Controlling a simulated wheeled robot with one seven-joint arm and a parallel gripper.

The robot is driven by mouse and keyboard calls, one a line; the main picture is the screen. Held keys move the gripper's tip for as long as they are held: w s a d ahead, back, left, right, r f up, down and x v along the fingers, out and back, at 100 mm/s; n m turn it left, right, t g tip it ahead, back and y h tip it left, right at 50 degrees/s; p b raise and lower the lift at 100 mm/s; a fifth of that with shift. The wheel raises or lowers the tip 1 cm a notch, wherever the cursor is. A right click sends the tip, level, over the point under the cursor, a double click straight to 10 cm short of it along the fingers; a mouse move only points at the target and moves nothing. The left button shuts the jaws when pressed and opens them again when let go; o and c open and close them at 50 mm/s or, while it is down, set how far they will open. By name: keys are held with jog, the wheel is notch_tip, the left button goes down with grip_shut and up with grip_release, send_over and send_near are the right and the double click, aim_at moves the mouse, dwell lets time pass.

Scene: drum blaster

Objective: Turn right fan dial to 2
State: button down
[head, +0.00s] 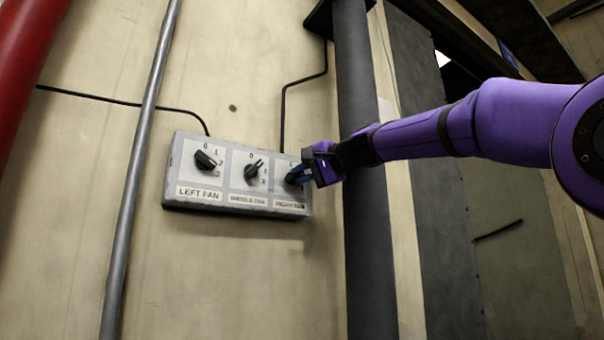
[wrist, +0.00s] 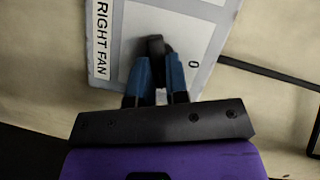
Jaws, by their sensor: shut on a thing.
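A grey control box (head: 240,205) with three black dials is mounted on the wall in the head view. The left fan dial (head: 205,160) and the middle dial (head: 253,170) are uncovered. My gripper (head: 298,177) reaches in from the right and partly hides the right fan dial and its numbers. In the wrist view, the blue fingers (wrist: 159,75) are shut on the black right fan dial (wrist: 155,45). The "RIGHT FAN" label (wrist: 102,35) is at the left and a "0" is at the right of the dial. Its exact pointer setting cannot be told.
A dark vertical pipe (head: 362,230) stands just right of the box, behind my arm. A thin grey pipe (head: 140,165) and a red pipe (head: 25,50) are to the left. Black cables run from the box top along the wall.

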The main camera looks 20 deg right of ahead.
jog(key=shift+m+t+y, duration=0.3)
jog(key=shift+m+y, duration=0.1)
jog(key=shift+m, duration=0.5)
jog(key=shift+f, duration=0.1)
jog(key=c, duration=1.1)
grip_release()
jog(key=shift+d, duration=0.1)
jog(key=v, duration=1)
jog(key=shift+s+d, duration=0.15)
jog(key=shift+s, duration=0.1)
